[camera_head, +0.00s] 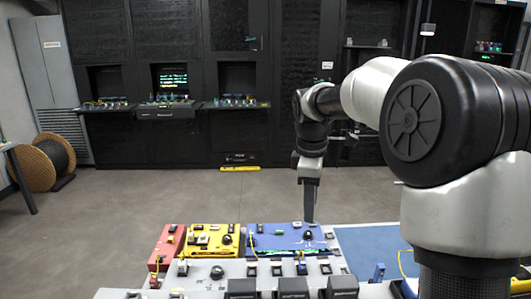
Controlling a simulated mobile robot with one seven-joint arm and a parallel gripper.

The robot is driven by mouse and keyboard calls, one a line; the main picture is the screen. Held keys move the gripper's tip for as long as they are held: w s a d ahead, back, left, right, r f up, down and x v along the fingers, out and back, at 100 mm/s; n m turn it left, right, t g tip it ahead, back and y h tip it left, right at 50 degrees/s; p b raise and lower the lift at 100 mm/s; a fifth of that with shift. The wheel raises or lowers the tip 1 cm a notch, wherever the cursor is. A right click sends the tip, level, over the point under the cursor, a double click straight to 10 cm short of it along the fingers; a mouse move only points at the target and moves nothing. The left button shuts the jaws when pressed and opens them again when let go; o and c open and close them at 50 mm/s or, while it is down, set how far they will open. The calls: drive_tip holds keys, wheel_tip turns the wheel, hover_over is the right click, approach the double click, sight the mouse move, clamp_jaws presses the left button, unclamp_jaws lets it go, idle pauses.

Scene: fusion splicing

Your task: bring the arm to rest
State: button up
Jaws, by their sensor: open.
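My arm reaches in from the right side of the head view and bends down at the wrist. My gripper (309,213) points down at the right part of the blue panel (258,230) on the bench, and it is open. No object shows between its fingers. The two fingers overlap in this view, and I cannot tell whether the tips touch the panel.
A yellow panel (228,251) and a red panel (157,262) sit left of the blue one. A grey console (205,273) with dark blocks lies in front. A blue mat (372,246) is to the right. A cable spool (38,166) stands far left. Open floor lies behind.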

drive_tip(key=s+r+m+t+p, duration=0.1)
drive_tip(key=s+m, duration=0.6)
drive_tip(key=s, duration=0.7)
drive_tip(key=s+r+m+t+p, duration=0.2)
drive_tip(key=s+r+m, duration=0.3)
drive_tip(key=s, duration=0.8)
drive_tip(key=m+t, duration=0.1)
drive_tip(key=m, duration=0.1)
drive_tip(key=shift+s+d+m+y, duration=0.3)
drive_tip(key=shift+s+d+y, duration=0.05)
drive_tip(key=shift+y, duration=0.05)
drive_tip(key=shift+c, duration=0.3)
drive_tip(key=shift+c, duration=1.2)
drive_tip(key=shift+a, duration=0.1)
